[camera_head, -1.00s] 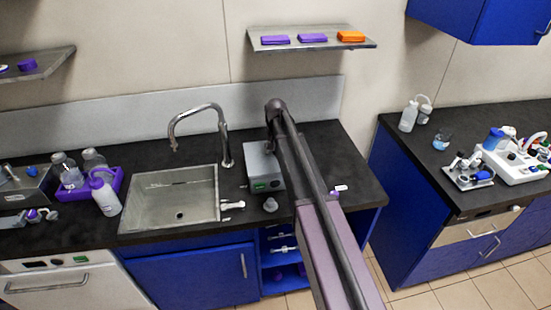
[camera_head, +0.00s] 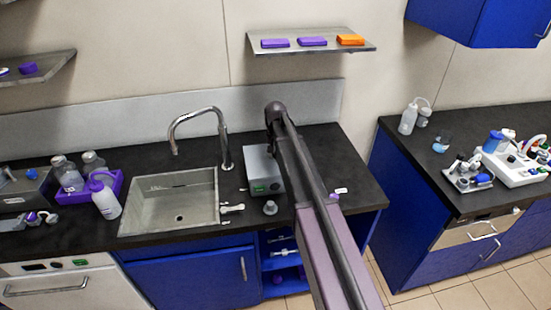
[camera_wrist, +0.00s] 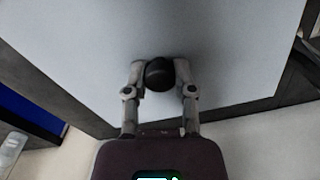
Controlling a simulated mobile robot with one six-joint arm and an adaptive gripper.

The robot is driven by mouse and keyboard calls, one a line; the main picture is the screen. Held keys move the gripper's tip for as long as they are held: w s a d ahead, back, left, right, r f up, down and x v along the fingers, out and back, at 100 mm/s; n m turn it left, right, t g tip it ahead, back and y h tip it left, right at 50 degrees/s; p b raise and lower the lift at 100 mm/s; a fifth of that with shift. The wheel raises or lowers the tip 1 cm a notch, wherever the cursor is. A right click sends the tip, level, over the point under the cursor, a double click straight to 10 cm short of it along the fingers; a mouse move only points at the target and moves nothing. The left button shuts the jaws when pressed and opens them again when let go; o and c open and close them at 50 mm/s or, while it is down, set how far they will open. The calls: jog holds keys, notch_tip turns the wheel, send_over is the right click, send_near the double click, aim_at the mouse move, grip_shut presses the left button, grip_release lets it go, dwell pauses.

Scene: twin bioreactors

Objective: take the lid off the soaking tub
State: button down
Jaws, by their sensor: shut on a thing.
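The soaking tub appears to be the grey box (camera_head: 264,187) with a small green display, on the dark counter right of the sink. Its lid (camera_wrist: 225,45) is a flat pale grey plate that fills much of the wrist view. A round black knob (camera_wrist: 159,74) stands on the lid near its edge. My gripper (camera_wrist: 160,70) is shut on this knob, one finger on each side. In the head view my arm hides the knob and part of the box. I cannot tell whether the lid rests on the tub or is raised.
The sink (camera_head: 150,210) and its tall faucet (camera_head: 222,140) are left of the box. A small grey knob-like item (camera_head: 270,208) stands in front of it. A shelf (camera_head: 360,45) with purple and orange boxes hangs above. Bare counter (camera_head: 335,155) lies to the right.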

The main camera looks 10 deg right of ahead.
jog(key=shift+r, duration=0.2)
notch_tip(320, 180, up, 4)
jog(key=p, duration=0.4)
jog(key=shift+f, duration=0.15)
jog(key=s+p, duration=0.1)
jog(key=s, duration=1.5)
jog(key=shift+d+r, duration=0.35)
jog(key=shift+r, duration=0.1)
